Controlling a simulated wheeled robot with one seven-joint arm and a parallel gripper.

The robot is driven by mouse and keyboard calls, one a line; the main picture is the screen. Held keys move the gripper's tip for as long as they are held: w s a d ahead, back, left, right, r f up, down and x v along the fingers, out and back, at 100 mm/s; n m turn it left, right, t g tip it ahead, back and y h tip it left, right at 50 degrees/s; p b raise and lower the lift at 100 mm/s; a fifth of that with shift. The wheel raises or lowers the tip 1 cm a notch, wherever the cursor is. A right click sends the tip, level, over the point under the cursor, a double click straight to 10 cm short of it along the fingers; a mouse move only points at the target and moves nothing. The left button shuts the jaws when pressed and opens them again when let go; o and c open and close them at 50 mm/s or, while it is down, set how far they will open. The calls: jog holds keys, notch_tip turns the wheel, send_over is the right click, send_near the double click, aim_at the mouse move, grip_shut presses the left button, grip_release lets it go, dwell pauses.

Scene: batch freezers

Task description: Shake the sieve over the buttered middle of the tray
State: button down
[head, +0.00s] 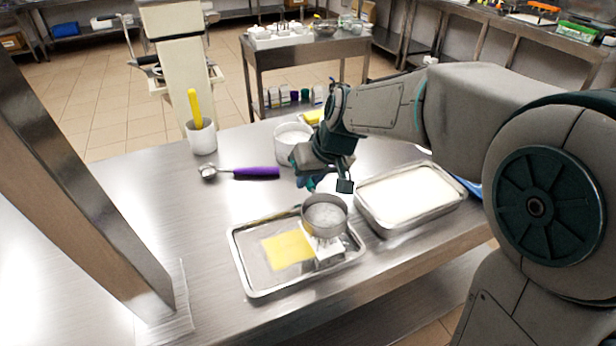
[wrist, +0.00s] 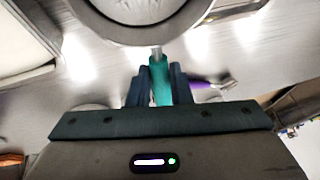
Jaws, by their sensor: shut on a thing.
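The metal tray (head: 240,272) lies near the table's front edge. A yellow buttered patch (head: 286,250) is on its middle-left. My gripper (head: 318,184) is shut on the teal handle of the sieve (head: 325,216); in the wrist view the fingers (wrist: 159,84) close on the handle from both sides. The round sieve is held roughly level above the tray's right part, to the right of most of the yellow patch, with greyish-white contents. Whitish stuff (head: 326,246) shows on the tray below it; I cannot tell its exact shape. In the wrist view the sieve's rim (wrist: 146,34) is cut off.
A pan of white powder (head: 408,196) stands close right of the tray. Behind are a white tub (head: 291,140), a scoop with a purple handle (head: 256,172) and a white pot (head: 202,138) with a yellow-handled tool. A metal post (head: 85,190) rises left; the table between is clear.

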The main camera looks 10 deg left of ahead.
jog(key=w, duration=0.1)
jog(key=w+a, duration=0.1)
jog(key=shift+w+a, duration=0.3)
jog(key=s+d, duration=0.1)
jog(key=s+d+b, duration=0.1)
jog(key=s, duration=0.1)
jog(key=shift+a, duration=0.1)
